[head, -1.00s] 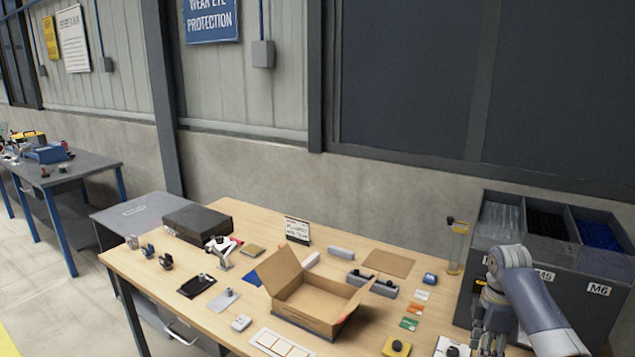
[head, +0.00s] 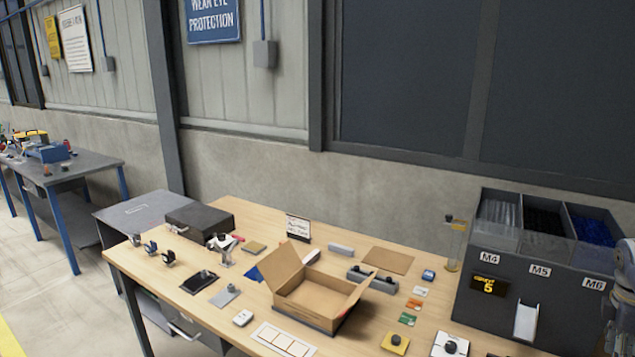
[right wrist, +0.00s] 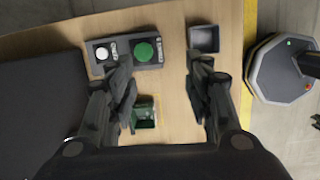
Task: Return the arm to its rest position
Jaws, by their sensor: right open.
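My right arm (head: 622,290) shows only as a grey piece at the far right edge in the head view. In the right wrist view my right gripper (right wrist: 163,82) is open with nothing between its fingers. It is above the wooden table, over the area of a button panel (right wrist: 127,65) with a white and a green button. A small green bin (right wrist: 146,112) and a small grey tray (right wrist: 205,40) also show near the fingers. My left gripper is in neither view.
A grey feeder (head: 545,312) labelled M4, M5 and M6, with a display reading 5, stands at the table's right. An open cardboard box (head: 312,300) sits mid-table among small parts. A yellow floor line (right wrist: 250,60) runs beside the table edge.

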